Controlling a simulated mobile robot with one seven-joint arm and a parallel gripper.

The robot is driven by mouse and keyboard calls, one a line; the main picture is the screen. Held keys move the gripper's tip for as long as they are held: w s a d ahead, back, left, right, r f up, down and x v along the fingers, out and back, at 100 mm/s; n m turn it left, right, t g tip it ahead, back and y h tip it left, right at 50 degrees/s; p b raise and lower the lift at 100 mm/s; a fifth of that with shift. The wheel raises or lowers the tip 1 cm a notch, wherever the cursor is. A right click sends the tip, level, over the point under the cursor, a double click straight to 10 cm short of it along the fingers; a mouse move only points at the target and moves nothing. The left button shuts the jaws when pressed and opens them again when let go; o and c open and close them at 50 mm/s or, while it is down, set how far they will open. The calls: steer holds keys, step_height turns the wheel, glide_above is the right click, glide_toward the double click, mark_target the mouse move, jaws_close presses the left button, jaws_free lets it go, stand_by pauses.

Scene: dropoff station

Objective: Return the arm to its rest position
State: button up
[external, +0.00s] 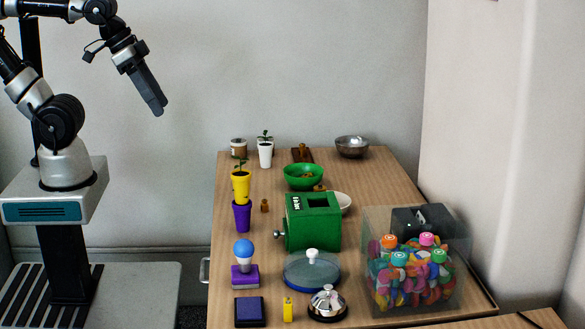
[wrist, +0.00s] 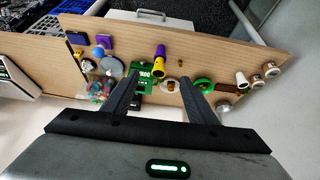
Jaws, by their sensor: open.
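My gripper (external: 158,109) hangs in the air left of the table in the external view, well above my base, with its fingers pointing down and to the right. In the wrist view my gripper (wrist: 160,95) shows two dark fingers spread apart with nothing held between them. The arm is bent, with its wrist raised high near the top left of the external view. The gripper touches nothing.
The wooden table (external: 385,175) carries a green box (external: 322,238), a green bowl (external: 289,183), a yellow pot (external: 241,189), a bell (external: 327,304) and a clear bin (external: 440,300) of colourful items. Open air lies between my arm and the table.

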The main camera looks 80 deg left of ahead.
step_height(320, 180, up, 17)
steer(key=p, duration=1.5)
steer(key=shift+w, duration=0.15)
